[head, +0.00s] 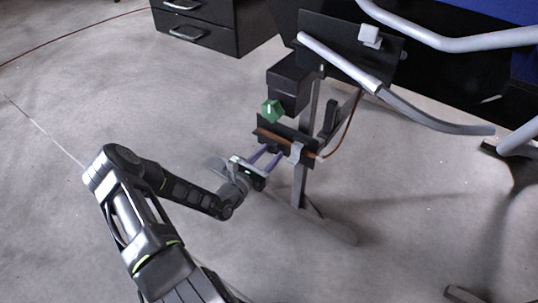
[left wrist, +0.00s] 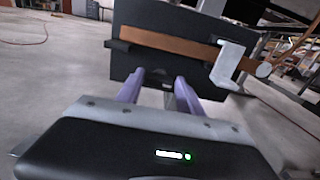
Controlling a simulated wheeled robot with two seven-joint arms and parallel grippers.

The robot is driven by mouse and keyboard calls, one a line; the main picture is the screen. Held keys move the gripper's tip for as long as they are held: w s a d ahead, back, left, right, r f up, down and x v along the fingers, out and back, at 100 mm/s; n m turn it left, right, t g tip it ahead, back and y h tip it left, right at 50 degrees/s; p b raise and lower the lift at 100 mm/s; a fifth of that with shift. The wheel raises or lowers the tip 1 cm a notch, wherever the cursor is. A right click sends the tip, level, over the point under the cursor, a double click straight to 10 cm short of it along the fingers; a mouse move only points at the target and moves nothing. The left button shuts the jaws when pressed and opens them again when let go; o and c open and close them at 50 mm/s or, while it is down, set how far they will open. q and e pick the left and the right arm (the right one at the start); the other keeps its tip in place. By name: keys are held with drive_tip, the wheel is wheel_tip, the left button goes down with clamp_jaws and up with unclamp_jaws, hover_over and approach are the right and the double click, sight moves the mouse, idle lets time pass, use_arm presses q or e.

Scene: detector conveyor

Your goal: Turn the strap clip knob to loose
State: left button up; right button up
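A brown strap (head: 276,138) runs across a dark plate on a grey stand; the strap also shows in the left wrist view (left wrist: 165,42). A pale grey clip (head: 296,152) sits over the strap's right part; it shows larger in the left wrist view (left wrist: 231,66). A small round end (left wrist: 264,70) shows just right of the clip. I cannot tell the knob's setting. My left gripper (head: 272,151) is open, its purple fingers apart and empty, pointing at the plate below the strap, left of the clip. My right gripper is out of view.
A green knob (head: 271,110) on a black box (head: 289,84) is just above the strap plate. A dark panel (head: 345,50) and grey bent rails (head: 430,112) stand above and right. Black drawers (head: 208,28) are at the back. The floor at left is clear.

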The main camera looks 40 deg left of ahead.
use_arm(q)
clamp_jaws()
